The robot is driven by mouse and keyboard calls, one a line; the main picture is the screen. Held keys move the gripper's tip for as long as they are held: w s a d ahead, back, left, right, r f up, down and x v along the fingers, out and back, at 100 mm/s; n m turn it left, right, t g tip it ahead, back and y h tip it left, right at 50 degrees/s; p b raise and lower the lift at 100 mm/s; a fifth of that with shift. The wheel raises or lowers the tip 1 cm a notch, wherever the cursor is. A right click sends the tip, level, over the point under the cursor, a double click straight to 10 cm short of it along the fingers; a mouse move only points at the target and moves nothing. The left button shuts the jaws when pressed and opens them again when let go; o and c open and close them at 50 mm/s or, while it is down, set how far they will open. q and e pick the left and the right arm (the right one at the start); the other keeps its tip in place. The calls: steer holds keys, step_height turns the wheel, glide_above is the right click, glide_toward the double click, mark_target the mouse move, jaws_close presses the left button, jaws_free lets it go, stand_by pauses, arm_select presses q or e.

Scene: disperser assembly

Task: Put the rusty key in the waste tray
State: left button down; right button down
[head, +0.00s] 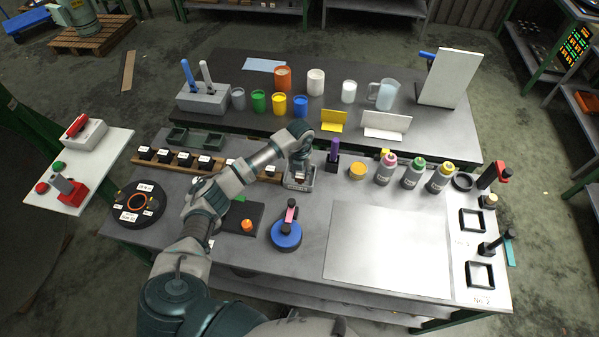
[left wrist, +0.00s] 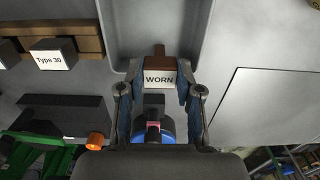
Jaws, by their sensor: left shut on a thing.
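The rusty key is a brown block with a white label reading WORN (left wrist: 159,79), seen in the left wrist view. My left gripper (left wrist: 158,88) is shut on it, one finger on each side. The gripper also shows in the head view (head: 299,164), pointing down at the grey waste tray (head: 313,178). In the left wrist view the tray (left wrist: 112,45) lies beyond the key, and the key overlaps its near edge. The key's height above the tray is hard to tell. In the head view the key is mostly hidden by the gripper. My right gripper is not in view.
A wooden rack (head: 170,160) with several labelled black blocks stands left of the tray. A purple-handled tool (head: 333,152) stands close on its right. A blue round base (head: 286,235) with a handle is in front. A bare light panel (head: 385,250) lies front right.

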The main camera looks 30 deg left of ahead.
mark_target(298, 174)
arm_select(q)
steer(key=shift+r, duration=0.1)
steer(key=c, duration=1.2)
jaws_free()
steer(key=shift+a+f, duration=0.25)
steer(key=shift+a, duration=0.05)
steer(key=o, duration=0.4)
steer(key=shift+a, duration=0.2)
steer(key=shift+o, duration=0.2)
steer(key=shift+a, duration=0.1)
steer(key=shift+r, duration=0.1)
steer(key=shift+d+r, duration=0.25)
steer(key=shift+r, duration=0.15)
step_height(298, 174, up, 11)
steer(key=b, duration=0.1)
steer(key=shift+r, duration=0.2)
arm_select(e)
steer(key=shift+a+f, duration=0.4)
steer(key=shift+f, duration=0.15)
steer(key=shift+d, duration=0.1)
